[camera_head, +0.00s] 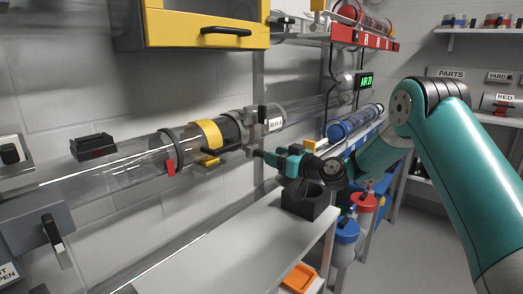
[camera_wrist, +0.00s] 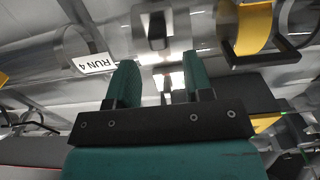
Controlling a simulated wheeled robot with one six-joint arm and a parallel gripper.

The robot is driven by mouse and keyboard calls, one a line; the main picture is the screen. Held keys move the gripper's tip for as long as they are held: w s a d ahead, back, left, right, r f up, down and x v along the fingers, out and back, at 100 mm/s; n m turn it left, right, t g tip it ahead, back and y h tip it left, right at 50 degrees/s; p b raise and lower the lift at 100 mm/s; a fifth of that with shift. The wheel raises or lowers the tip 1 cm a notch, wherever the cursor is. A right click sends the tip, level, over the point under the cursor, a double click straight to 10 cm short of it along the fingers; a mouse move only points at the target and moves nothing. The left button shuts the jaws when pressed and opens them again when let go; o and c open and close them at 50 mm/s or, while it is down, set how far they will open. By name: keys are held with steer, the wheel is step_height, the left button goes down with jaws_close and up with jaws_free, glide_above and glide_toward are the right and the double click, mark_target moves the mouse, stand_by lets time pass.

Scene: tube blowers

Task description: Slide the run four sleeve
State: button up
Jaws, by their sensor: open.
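The run four label (camera_head: 275,124) is on the clear tube along the wall, and it reads RUN 4 in the wrist view (camera_wrist: 94,63). To its left a yellow band (camera_head: 206,134) with a dark handle below sits around the tube, between dark rings; it looks like the sleeve. The wrist view shows the yellow band (camera_wrist: 254,28) at upper right. My gripper (camera_head: 274,157) is below the tube near the label, right of the yellow band and apart from it. Its two teal fingers (camera_wrist: 161,78) are open, with a dark block (camera_wrist: 154,28) beyond them.
A yellow cabinet (camera_head: 205,28) hangs above the tube. A white bench (camera_head: 215,243) lies below, with a black open-topped holder (camera_head: 304,204) under my gripper. A blue canister (camera_head: 350,128) lies on the shelf to the right. Red and blue-topped containers stand beyond the bench.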

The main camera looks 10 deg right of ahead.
mark_target(261, 151)
steer(key=x, duration=0.5)
steer(key=shift+w+a, duration=0.25)
steer(key=shift+w, duration=0.1)
jaws_close()
